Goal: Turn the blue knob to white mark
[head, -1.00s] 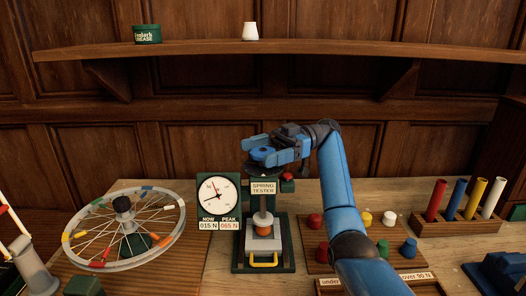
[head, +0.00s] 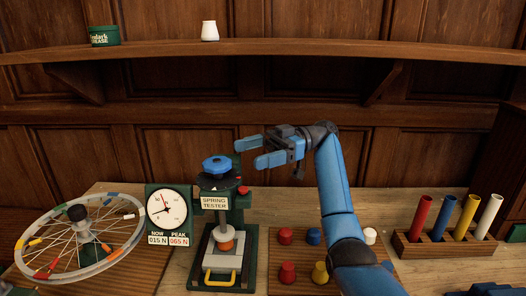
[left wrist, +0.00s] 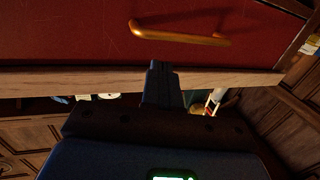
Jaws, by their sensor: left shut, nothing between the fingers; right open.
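The blue knob (head: 217,165) sits on top of the spring tester (head: 214,203), above a dark disc. A small pale mark (head: 212,188) shows at the disc's front; I cannot tell surely that it is the white mark. My right gripper (head: 247,152) is open and empty, just right of the knob and apart from it, its fingers pointing left. My left gripper (left wrist: 162,72) is shut and empty in the left wrist view, close to a dark red panel with a brass handle (left wrist: 180,36). It is not in the head view.
A spoked wheel (head: 60,270) lies further left. Coloured plugs on a board (head: 300,262) and a rack of tubes (head: 425,243) stand right. A shelf (head: 300,48) runs above.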

